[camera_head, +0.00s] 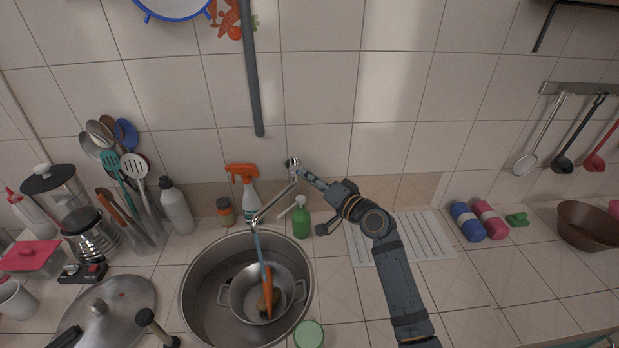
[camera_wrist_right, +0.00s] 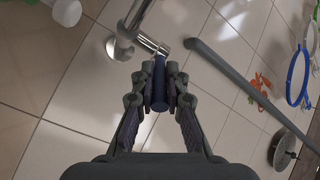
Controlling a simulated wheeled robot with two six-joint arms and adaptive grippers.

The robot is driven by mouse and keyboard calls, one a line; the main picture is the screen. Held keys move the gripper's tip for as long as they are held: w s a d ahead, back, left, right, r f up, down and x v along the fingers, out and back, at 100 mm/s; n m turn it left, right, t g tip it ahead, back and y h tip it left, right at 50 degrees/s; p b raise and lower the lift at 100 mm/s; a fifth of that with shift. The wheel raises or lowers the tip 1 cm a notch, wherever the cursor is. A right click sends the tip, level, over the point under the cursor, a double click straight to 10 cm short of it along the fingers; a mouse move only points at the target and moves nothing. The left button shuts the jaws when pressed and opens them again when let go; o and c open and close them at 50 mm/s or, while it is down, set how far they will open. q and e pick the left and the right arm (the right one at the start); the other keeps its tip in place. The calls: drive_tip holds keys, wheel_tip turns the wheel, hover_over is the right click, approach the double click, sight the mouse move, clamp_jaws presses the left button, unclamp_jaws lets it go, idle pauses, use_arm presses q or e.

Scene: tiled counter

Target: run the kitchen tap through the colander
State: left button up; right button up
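A steel colander (camera_head: 235,300) with two side handles sits inside the round sink (camera_head: 190,290). It holds an orange carrot (camera_head: 269,278) and a brownish item. The chrome tap (camera_head: 277,205) stands behind the sink, its spout over the colander. A thin bluish stream (camera_head: 260,248) runs from the spout into the colander. My right gripper (camera_head: 334,188) is at the tap's lever (camera_head: 313,179), right of the tap body. In the right wrist view, its fingers (camera_wrist_right: 159,88) close on a dark blue bar that appears to be the lever. My left gripper is out of view.
A green soap bottle (camera_head: 301,220) stands close below my right gripper. An orange-topped spray bottle (camera_head: 243,190) is behind the sink. A lid (camera_head: 110,305) lies left of it.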

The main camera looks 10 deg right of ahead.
drive_tip(key=o, duration=0.4)
drive_tip(key=shift+v, duration=5.95)
drive_tip(key=shift+d, duration=0.1)
